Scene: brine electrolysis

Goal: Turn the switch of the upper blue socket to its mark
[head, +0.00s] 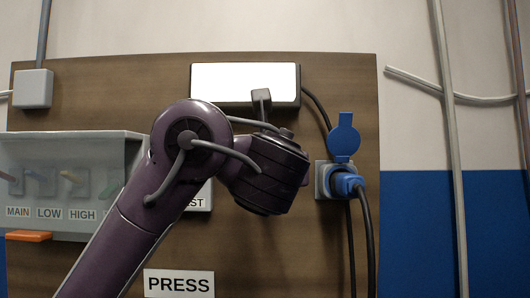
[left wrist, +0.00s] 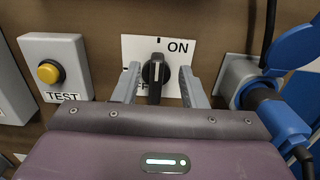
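The black rotary switch (left wrist: 155,74) sits on a white plate (left wrist: 196,50) marked ON, with another word below partly hidden. Its handle stands roughly upright. My left gripper (left wrist: 159,69) is open, with one finger on each side of the handle and gaps visible. The blue socket (left wrist: 243,75) is to the right of the plate, with a blue plug (left wrist: 272,108) in it and its lid (left wrist: 296,46) raised. In the head view the plug (head: 346,185) and lid (head: 344,138) show right of my left wrist, which hides the switch and fingers. My right gripper is not in view.
A grey box with a yellow button (left wrist: 49,72) labelled TEST is left of the switch. Black cables (head: 367,240) hang from the plug. A white lit panel (head: 240,84) is above my wrist. A grey panel (head: 60,150) with levers and a PRESS sign (head: 179,284) are at left and below.

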